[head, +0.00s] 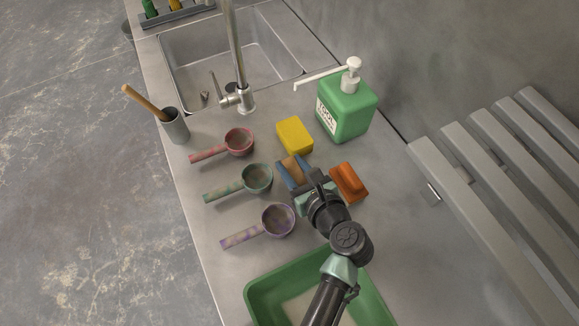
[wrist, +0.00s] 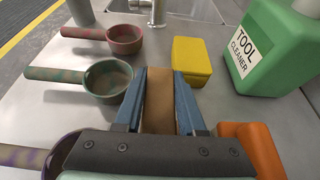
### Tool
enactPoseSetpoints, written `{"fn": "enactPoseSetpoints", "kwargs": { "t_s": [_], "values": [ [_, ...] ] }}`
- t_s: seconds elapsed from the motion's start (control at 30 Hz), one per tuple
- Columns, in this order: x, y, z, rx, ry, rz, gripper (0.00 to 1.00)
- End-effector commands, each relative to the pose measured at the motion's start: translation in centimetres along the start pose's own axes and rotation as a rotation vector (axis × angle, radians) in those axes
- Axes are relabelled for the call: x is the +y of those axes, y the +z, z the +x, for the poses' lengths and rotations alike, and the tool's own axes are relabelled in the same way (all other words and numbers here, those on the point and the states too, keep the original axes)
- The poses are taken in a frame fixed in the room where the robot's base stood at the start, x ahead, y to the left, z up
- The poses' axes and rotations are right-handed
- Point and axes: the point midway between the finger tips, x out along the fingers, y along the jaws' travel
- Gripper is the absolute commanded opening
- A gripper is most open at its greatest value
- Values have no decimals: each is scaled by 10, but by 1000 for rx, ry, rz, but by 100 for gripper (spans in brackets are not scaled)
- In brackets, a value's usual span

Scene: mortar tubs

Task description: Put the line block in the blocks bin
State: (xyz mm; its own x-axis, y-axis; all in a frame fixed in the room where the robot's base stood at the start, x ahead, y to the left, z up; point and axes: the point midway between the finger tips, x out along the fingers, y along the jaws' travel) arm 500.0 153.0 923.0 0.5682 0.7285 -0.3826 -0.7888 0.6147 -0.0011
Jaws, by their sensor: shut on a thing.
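My gripper (head: 295,172) is shut on a tan, wood-coloured block, which I take as the line block (wrist: 159,100). The block lies between the two blue fingers in the wrist view, and its top shows between them in the head view. Whether it touches the counter I cannot tell. A green tub (head: 262,297) with a pale inside stands at the bottom of the head view, partly hidden by my arm. No label shows on it, so I cannot tell whether it is the blocks bin.
A yellow block (head: 294,135) is just beyond the gripper and an orange block (head: 348,182) just right of it. Red (head: 238,141), green (head: 257,178) and purple (head: 278,220) ladles lie left. A green cleaner bottle (head: 346,105) and a sink (head: 225,60) are farther back.

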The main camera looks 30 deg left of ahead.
Motion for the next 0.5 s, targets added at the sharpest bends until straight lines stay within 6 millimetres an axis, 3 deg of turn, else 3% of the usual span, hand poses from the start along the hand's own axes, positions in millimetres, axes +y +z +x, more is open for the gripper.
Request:
{"fn": "enactPoseSetpoints", "kwargs": {
  "t_s": [0.2,0.5],
  "values": [
    [0,-29,12,0,0,2,0],
    [0,-30,12,0,0,0,0]
  ]
}}
